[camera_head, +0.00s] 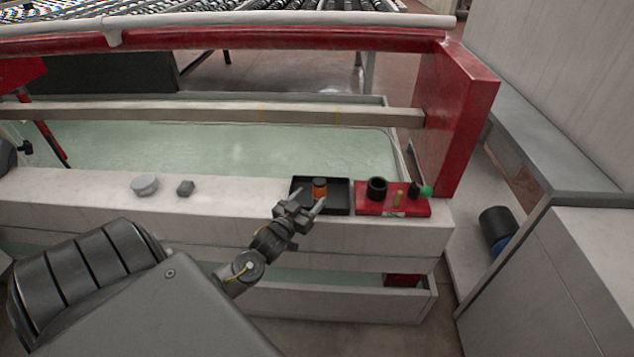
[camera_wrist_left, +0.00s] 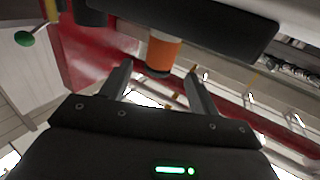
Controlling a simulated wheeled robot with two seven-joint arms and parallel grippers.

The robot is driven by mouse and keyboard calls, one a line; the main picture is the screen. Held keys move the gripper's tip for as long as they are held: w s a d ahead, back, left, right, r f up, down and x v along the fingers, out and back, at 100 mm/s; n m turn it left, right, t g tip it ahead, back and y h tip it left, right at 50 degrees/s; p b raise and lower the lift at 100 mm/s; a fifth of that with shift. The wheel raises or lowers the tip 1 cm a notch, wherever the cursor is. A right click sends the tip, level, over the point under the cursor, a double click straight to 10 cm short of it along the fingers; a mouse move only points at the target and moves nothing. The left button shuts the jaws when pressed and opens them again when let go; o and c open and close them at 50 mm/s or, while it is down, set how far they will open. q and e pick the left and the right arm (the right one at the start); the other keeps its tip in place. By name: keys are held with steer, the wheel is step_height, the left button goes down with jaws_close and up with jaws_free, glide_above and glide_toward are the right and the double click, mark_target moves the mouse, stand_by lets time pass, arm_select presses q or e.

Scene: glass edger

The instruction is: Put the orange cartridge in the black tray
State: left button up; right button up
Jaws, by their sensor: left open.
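The orange cartridge (camera_head: 320,190) with dark ends stands upright in the black tray (camera_head: 340,209), which rests on the pale ledge. In the left wrist view the orange cartridge (camera_wrist_left: 165,52) shows against the dark tray (camera_wrist_left: 225,30). My left gripper (camera_head: 302,204) is open at the tray's front left, close to the cartridge. In the left wrist view its fingers (camera_wrist_left: 157,78) are apart, with the cartridge just beyond their tips and no visible grip. Whether the cartridge touches the tray floor is not clear. My right gripper is not in view.
A red holder (camera_head: 366,208) right of the tray carries a black ring, a yellow peg and a green-knobbed part (camera_head: 426,190). The ledge between block and tray is clear.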

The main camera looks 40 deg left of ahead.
arm_select(q)
steer(key=s, duration=0.3)
steer(key=shift+s+d, duration=0.25)
steer(key=shift+d, duration=0.05)
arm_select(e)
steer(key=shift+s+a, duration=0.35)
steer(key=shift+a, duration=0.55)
